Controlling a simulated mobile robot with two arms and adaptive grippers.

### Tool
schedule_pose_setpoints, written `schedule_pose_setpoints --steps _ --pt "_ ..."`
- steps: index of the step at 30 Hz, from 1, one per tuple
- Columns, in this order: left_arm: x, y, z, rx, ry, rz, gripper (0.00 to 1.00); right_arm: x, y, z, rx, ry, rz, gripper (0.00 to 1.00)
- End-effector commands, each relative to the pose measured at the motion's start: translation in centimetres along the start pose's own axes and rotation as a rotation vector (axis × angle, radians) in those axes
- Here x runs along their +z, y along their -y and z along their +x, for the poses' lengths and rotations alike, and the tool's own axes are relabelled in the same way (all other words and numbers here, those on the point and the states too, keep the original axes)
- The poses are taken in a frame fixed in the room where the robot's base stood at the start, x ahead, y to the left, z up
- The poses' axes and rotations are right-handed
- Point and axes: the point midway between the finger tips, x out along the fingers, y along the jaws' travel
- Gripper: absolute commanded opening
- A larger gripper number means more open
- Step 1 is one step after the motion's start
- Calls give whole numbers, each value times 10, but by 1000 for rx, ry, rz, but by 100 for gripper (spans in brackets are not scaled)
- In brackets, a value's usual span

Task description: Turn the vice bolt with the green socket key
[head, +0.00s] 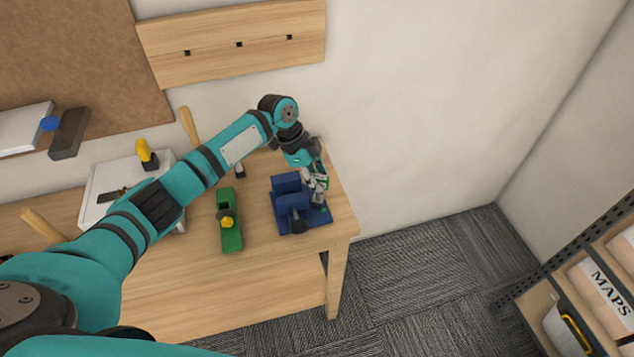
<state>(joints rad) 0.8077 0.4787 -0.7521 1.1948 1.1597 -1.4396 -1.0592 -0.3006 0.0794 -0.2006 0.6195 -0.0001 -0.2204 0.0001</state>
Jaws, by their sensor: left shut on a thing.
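The blue vice (291,203) stands at the right end of the wooden workbench, near its front corner. My left arm reaches across the bench from the left. My left gripper (317,185) is at the vice's right side, pointing down, and is shut on the green socket key (322,181). Only small green parts of the key show by the fingers. The vice bolt is too small and covered to make out, so I cannot tell whether the key sits on it. My right gripper is out of view.
A green hand plane (229,228) with a yellow knob lies left of the vice on the workbench (265,285). A white case (104,180) is partly behind my arm. A shelf with a MAPS box (598,290) stands at the right. Carpet floor lies between.

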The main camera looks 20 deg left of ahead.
Motion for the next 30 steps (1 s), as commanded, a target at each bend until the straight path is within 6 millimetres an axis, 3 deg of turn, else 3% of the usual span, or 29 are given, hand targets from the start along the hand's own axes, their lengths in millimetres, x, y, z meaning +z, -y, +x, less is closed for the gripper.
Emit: schedule_pose_setpoints --steps 30 --pt "-1 2 2 176 1 430 0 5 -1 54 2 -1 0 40"
